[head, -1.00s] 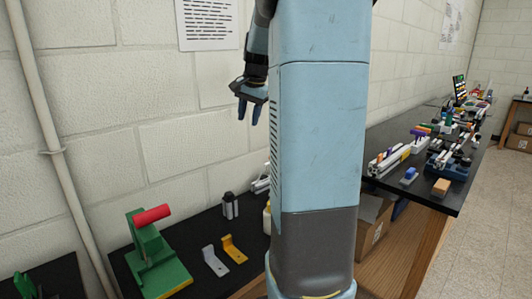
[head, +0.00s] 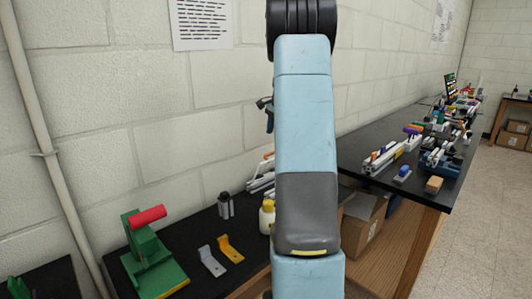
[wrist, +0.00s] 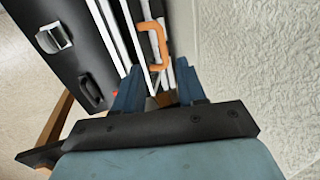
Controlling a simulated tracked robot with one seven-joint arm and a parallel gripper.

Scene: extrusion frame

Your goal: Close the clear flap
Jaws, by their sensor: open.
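The extrusion frame (wrist: 113,30) shows in the wrist view as pale parallel bars, running up from between my fingers. An orange C-shaped handle (wrist: 153,42) sits against the bars, just beyond my fingertips. I cannot make out the clear flap itself or its angle. My gripper (wrist: 160,85) has its two blue fingers spread apart, with nothing seen held between them. In the head view, part of the frame (head: 262,182) shows on the dark bench left of my arm, with an orange bit above it. There my gripper is mostly hidden behind my arm.
A green press with a red handle (head: 148,217), grey (head: 211,261) and yellow (head: 230,249) brackets, a dark small part (head: 225,205) and a yellow-topped bottle (head: 267,217) stand on the bench. The block wall (head: 160,130) rises close behind. Another cluttered bench (head: 385,185) is at right.

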